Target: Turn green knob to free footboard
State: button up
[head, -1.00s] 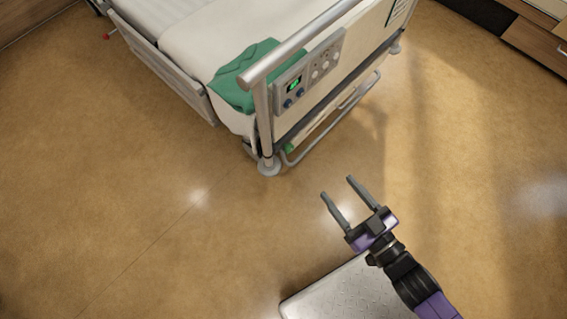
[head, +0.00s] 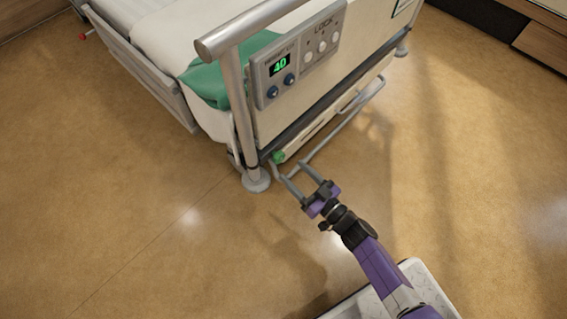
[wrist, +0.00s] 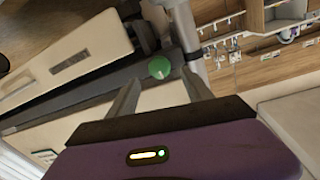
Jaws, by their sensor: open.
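The green knob (head: 278,157) sits low at the near corner of the bed's footboard (head: 330,88), beside the corner post. In the wrist view the round green knob (wrist: 159,68) shows ahead of my gripper, between the lines of its two fingers. My gripper (head: 292,173) is open and empty, with its fingers pointing toward the knob. In the wrist view my gripper (wrist: 160,92) has its fingers apart, and the knob appears just beyond the tips. I cannot tell whether a fingertip touches anything.
A metal corner post (head: 240,120) with a round foot stands left of the knob. A grey control panel (head: 300,55) reading 40 is mounted on the footboard above. A bent metal rail (head: 335,130) runs low along the footboard. The floor (head: 130,230) around is clear.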

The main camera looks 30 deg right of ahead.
aim_at(281, 160)
jog(key=b+x, duration=0.1)
jog(key=x, duration=0.4)
jog(key=shift+w+a, duration=0.1)
jog(key=shift+w, duration=0.2)
jog(key=shift+c, duration=0.5)
grip_shut()
